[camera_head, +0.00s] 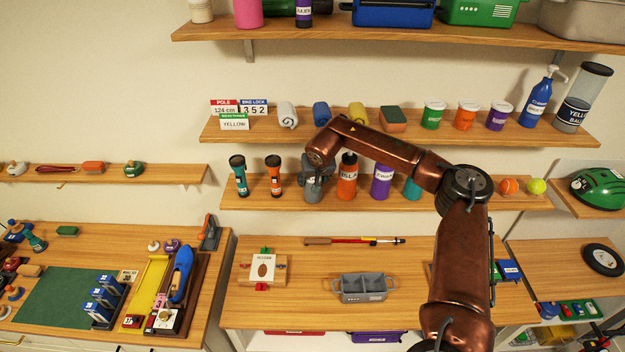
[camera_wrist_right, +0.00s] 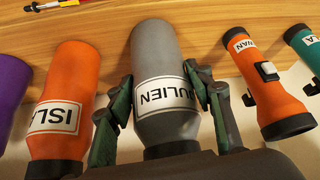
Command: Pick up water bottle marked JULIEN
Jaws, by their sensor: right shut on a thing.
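The grey water bottle (camera_wrist_right: 155,48) labelled JULIEN stands between the two fingers of my right gripper (camera_wrist_right: 163,90) in the right wrist view, where its label reads upside down. The fingers press on both sides of the bottle. In the head view my right gripper (camera_head: 316,172) is at the middle shelf, around the grey bottle (camera_head: 312,196), partly hiding it. The bottle is at shelf level; I cannot tell whether its base touches the board. My left gripper is not in view.
An orange bottle (camera_head: 347,187) labelled ISLA and a purple bottle (camera_head: 382,182) stand to the right on the shelf (camera_head: 290,202). An orange flashlight (camera_head: 274,176) and a teal flashlight (camera_head: 239,176) stand close on the left. Another shelf (camera_head: 300,134) runs above.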

